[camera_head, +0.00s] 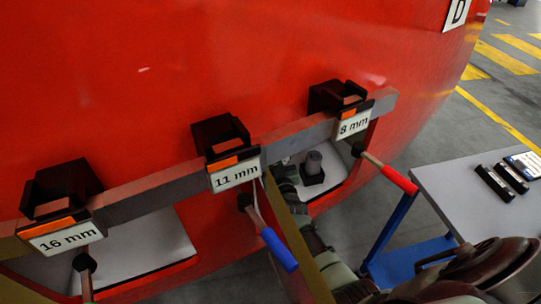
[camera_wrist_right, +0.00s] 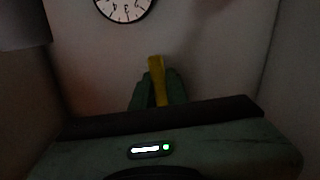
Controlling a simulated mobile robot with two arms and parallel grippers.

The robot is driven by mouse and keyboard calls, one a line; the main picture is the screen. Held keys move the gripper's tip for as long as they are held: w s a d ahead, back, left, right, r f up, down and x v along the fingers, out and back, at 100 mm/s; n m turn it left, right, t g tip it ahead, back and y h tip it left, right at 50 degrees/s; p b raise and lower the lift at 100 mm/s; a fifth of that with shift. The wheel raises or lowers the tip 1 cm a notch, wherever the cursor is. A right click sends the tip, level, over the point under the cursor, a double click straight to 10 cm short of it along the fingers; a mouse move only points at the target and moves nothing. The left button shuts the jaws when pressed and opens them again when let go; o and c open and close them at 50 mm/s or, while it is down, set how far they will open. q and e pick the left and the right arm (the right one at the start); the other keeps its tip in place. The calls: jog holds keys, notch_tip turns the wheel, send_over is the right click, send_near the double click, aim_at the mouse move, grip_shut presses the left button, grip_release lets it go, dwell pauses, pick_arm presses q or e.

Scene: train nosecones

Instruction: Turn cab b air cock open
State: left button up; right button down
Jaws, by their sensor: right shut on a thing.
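A yellow handle (camera_wrist_right: 156,72), which looks like the air cock lever, stands nearly upright in the right wrist view. My right gripper (camera_wrist_right: 157,92) has its green fingers shut around the lower part of this handle. In the head view my right arm reaches from the lower right into the opening under the 8 mm label, and part of my right gripper (camera_head: 287,182) shows there behind a bar. The handle is hidden in the head view. My left gripper is in neither view.
A white dial gauge (camera_wrist_right: 125,6) is above the handle, inside a narrow recess. A grey rail (camera_head: 288,137) with black holders crosses the red nosecone (camera_head: 150,70). Blue-handled (camera_head: 280,250) and red-handled (camera_head: 399,181) tools hang near my arm. A grey-topped table (camera_head: 455,190) stands right.

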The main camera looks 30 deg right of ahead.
jog(key=s+d+r+n+p, duration=0.1)
jog(key=d+r+n+p, duration=0.2)
jog(key=n, duration=1.3)
jog(key=shift+s+d+r+n, duration=0.2)
jog(key=shift+d+r+n, duration=0.1)
jog(key=shift+d+r, duration=1)
jog(key=shift+a+r, duration=0.2)
jog(key=c, duration=1.4)
grip_release()
jog(key=v, duration=0.7)
jog(key=shift+s+b, duration=0.35)
jog(key=shift+a, duration=0.1)
